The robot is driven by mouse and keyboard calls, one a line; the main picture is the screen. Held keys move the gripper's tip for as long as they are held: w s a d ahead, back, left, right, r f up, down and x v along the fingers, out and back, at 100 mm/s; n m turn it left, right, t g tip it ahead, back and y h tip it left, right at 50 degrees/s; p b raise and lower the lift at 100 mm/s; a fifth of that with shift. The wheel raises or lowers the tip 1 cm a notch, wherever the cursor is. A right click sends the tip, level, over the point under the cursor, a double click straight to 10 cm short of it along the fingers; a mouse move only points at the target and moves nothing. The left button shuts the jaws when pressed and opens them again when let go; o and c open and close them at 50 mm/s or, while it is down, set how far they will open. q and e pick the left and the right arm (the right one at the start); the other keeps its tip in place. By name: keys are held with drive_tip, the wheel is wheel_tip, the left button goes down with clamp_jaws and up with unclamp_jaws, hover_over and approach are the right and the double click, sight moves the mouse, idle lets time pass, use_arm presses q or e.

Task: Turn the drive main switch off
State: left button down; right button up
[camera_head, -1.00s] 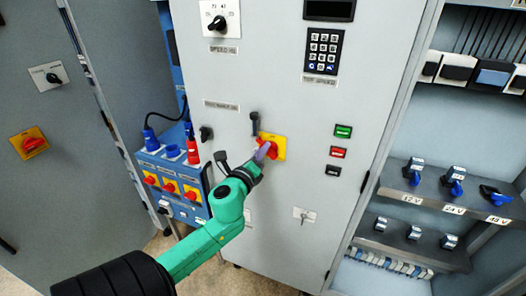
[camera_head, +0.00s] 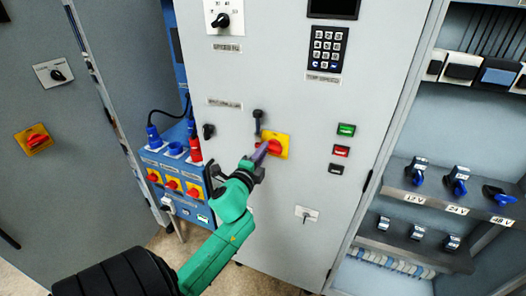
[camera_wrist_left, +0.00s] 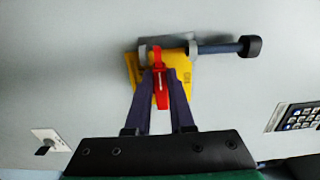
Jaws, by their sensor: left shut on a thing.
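The drive main switch is a red rotary handle (camera_head: 275,146) on a yellow plate (camera_head: 286,147), on the front of the grey cabinet. My left gripper (camera_head: 263,151) reaches it from the lower left, its purple fingers at the handle. In the left wrist view the red handle (camera_wrist_left: 160,88) stands between the two fingers (camera_wrist_left: 161,92), in line with them, and the yellow plate (camera_wrist_left: 183,68) shows behind, slightly tilted. The gripper is shut on the handle. The fingers partly hide the handle in the head view. My right gripper is not in view.
A black-knobbed lever (camera_head: 257,116) is just above left of the switch. Green (camera_head: 346,130) and red (camera_head: 341,151) buttons are to the right. A similar red-yellow switch (camera_head: 34,139) is on the left cabinet. A blue socket box (camera_head: 180,165) stands beside my arm.

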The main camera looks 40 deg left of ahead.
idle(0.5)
use_arm(q)
drive_tip(key=c, duration=0.8)
unclamp_jaws()
drive_tip(key=b+v, duration=0.2)
drive_tip(key=v, duration=1.2)
drive_tip(key=shift+s+d, duration=0.15)
drive_tip(key=shift+s, duration=0.1)
drive_tip(key=shift+f, duration=0.1)
